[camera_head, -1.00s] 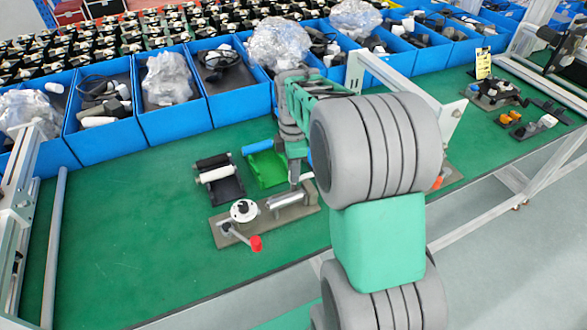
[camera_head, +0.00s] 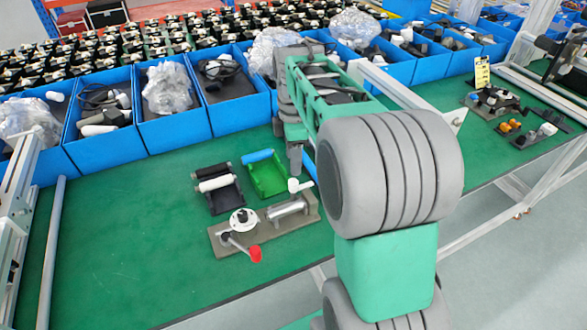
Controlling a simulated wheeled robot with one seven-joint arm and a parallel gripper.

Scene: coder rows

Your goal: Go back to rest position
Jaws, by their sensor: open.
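My gripper (camera_head: 295,165) hangs over the green table, its fingers pointing down, near the right side of a green tray. It is open; I see nothing held in it, though the finger gap is small in this view. My grey and green arm covers the table's right-middle part. Below the gripper is a grey-brown fixture plate (camera_head: 228,250) with a white round dial (camera_head: 243,219), a red-knobbed crank (camera_head: 255,253) and a metal cylinder (camera_head: 287,208). A white piece (camera_head: 296,185) shows just under the fingertips; I cannot tell what it rests on.
A black tray with black and white rollers (camera_head: 217,184) and a green tray with a blue roller (camera_head: 267,178) lie behind the fixture. Blue bins (camera_head: 171,129) line the back. Fixtures with orange parts (camera_head: 507,126) stand far right. The table's left is clear.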

